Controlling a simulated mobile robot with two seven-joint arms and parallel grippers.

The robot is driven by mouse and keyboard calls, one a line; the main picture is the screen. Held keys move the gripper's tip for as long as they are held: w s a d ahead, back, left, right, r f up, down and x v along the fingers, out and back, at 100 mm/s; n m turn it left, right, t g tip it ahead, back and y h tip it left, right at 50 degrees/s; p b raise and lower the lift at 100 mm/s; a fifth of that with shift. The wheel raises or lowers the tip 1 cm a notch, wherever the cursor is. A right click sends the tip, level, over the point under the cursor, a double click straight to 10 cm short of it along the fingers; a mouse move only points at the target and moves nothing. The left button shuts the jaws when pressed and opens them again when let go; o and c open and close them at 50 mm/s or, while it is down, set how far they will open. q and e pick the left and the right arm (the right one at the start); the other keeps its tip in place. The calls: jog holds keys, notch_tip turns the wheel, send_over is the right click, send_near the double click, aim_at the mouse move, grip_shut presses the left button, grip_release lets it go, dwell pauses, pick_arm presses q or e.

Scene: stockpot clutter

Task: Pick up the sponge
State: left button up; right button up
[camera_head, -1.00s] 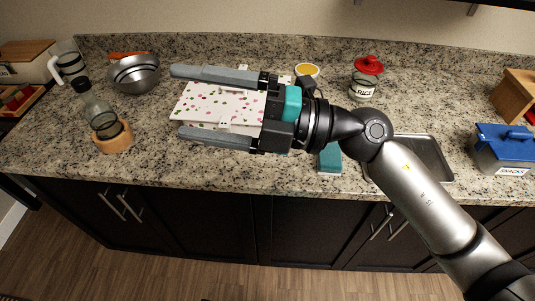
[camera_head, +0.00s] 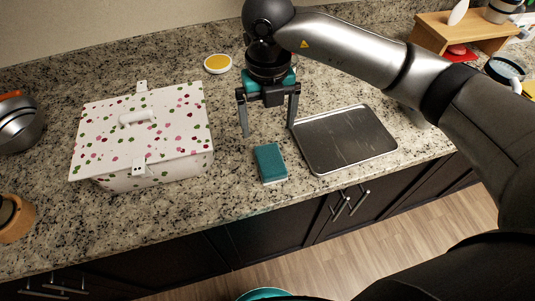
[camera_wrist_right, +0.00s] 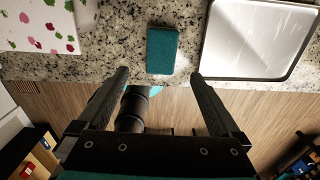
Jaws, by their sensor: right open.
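The teal sponge (camera_head: 270,162) lies flat on the granite counter, between the spotted box and the metal tray. It also shows in the right wrist view (camera_wrist_right: 162,50), centred between and beyond the fingers. My right gripper (camera_head: 268,131) is open and empty, pointing down above the counter just behind the sponge in the head view, apart from it. Its two fingers also show in the right wrist view (camera_wrist_right: 160,75). My left gripper is not in view.
A metal tray (camera_head: 345,140) lies right of the sponge. A white box with coloured spots (camera_head: 142,130) stands left. A yellow-topped white dish (camera_head: 217,64) sits behind. A wooden stand (camera_head: 462,35) is at far right. The counter's front edge is close to the sponge.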

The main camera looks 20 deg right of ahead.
send_over(270, 159)
jog(key=f, duration=0.7)
jog(key=shift+w+a+f, duration=0.1)
jog(key=shift+a+f, duration=0.1)
jog(key=shift+f, duration=0.15)
jog(key=f, duration=0.5)
jog(key=shift+d+f, duration=0.25)
jog(key=shift+f, duration=0.05)
jog(key=c, duration=1.2)
jog(key=shift+r, duration=0.2)
jog(key=shift+c, duration=0.2)
notch_tip(270, 159, up, 20)
jog(key=shift+p, duration=0.35)
jog(key=shift+f, duration=0.15)
jog(key=o, duration=0.8)
jog(key=shift+c, duration=0.2)
jog(key=c, duration=0.6)
jog(key=shift+f, duration=0.1)
